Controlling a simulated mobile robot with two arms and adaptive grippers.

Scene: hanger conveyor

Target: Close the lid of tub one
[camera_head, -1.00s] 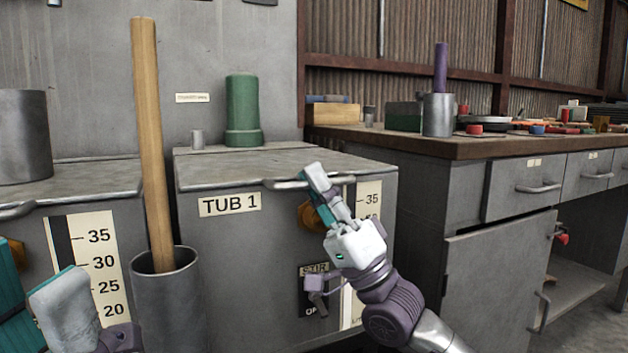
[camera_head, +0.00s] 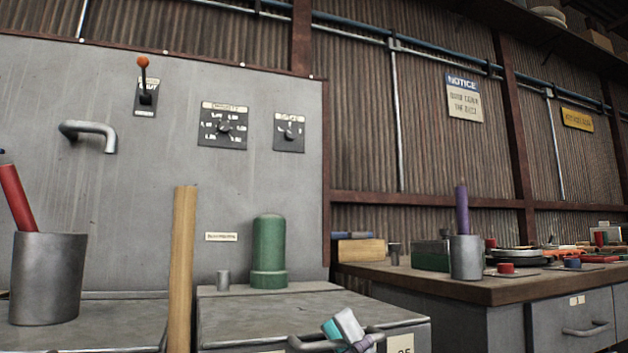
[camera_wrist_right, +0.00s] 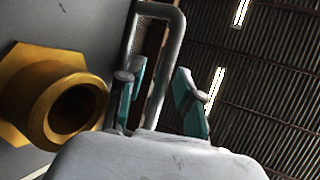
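Tub one's grey lid (camera_head: 300,308) lies flat, apparently closed, at the bottom centre of the head view. Its metal handle (camera_head: 305,343) is at the front edge and also shows in the right wrist view (camera_wrist_right: 176,28). My right gripper (camera_head: 345,328) is at this handle, partly cut off by the picture's bottom edge. In the right wrist view my right gripper (camera_wrist_right: 157,85) has its teal fingers apart, with part of the handle between them. Whether they touch it I cannot tell. My left gripper is out of view.
A brass fitting (camera_wrist_right: 65,100) is beside the gripper. A cluttered workbench (camera_head: 500,289) stands right.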

